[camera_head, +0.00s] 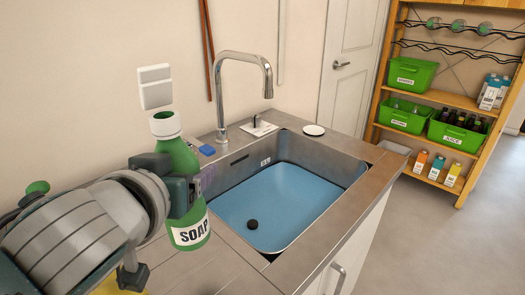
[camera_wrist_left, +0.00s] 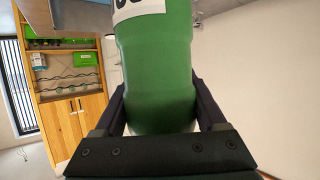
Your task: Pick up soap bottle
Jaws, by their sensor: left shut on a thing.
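The soap bottle (camera_head: 188,229) is green with a white cap and a white label reading SOAP. It is upright in the head view, left of the sink. My left gripper (camera_head: 190,192) is shut around the middle of the bottle, and my left arm comes in from the left. In the left wrist view the green bottle (camera_wrist_left: 155,70) fills the space between the two dark fingers of my left gripper (camera_wrist_left: 165,108). Whether the bottle's base touches the counter is hard to tell. My right gripper is not in view.
A sink (camera_head: 290,203) with a blue basin lies right of the bottle, with a tall tap (camera_head: 222,95) behind it. A blue sponge (camera_head: 207,150) and a white round dish (camera_head: 314,130) are on the counter. A wooden shelf (camera_head: 455,99) with green crates stands at the back right.

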